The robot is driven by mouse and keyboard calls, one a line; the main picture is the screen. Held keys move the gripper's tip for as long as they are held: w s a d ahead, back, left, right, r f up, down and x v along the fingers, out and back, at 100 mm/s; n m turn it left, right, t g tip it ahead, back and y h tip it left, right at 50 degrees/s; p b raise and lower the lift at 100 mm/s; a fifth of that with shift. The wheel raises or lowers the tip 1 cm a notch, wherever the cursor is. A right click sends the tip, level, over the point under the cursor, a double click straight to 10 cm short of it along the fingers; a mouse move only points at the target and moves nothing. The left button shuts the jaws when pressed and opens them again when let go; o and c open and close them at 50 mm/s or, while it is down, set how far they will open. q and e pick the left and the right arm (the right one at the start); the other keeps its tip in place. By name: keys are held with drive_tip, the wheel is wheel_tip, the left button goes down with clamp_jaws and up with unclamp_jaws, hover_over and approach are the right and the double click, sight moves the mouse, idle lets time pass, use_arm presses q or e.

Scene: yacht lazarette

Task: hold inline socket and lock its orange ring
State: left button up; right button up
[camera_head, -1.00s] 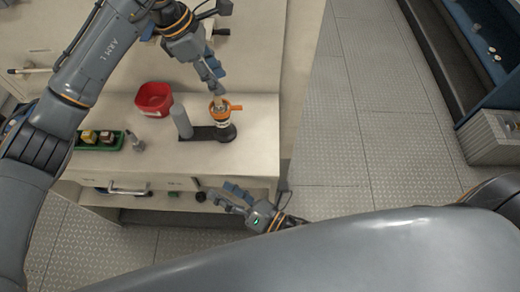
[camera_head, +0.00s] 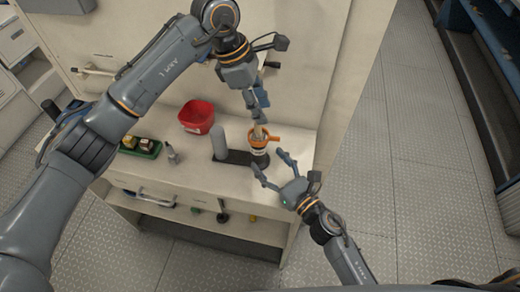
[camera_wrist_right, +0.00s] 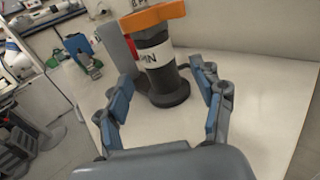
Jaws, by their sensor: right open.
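The inline socket (camera_head: 260,158) stands upright on the counter, a dark cylinder with a white label band and the orange ring (camera_head: 262,141) around its top. A tan piece (camera_head: 260,130) rises from the ring. My left gripper (camera_head: 260,114) is above it with its fingers close to the tan piece; whether they grip it is unclear. My right gripper (camera_head: 269,159) is open at the counter's front edge, its fingers spread towards the socket. In the right wrist view the dark socket body (camera_wrist_right: 155,62) shows ahead between the open fingers, below the orange ring (camera_wrist_right: 153,17).
A red bin (camera_head: 196,117) and a green tray with yellowish items (camera_head: 140,147) are farther left. The counter's right end (camera_head: 302,148) is bare.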

sight(263, 156)
drive_tip(key=shift+x, duration=2.75)
drive_tip(key=shift+c, duration=0.4)
clamp_jaws()
use_arm(q)
drive_tip(key=c, duration=0.5)
drive_tip(key=shift+d+r+m, duration=0.1)
drive_tip(key=shift+d+m, duration=0.1)
drive_tip(key=shift+m, duration=0.3)
clamp_jaws()
drive_tip(key=d+m+t+y, duration=0.1)
drive_tip(key=m, duration=0.4)
drive_tip(key=d+m+t+y, duration=0.1)
drive_tip(key=m, duration=0.5)
drive_tip(key=w+d+m+t+y, duration=0.1)
drive_tip(key=d+m+t, duration=0.1)
drive_tip(key=m, duration=0.4)
drive_tip(key=shift+d+r, duration=0.1)
drive_tip(key=shift+r, duration=0.15)
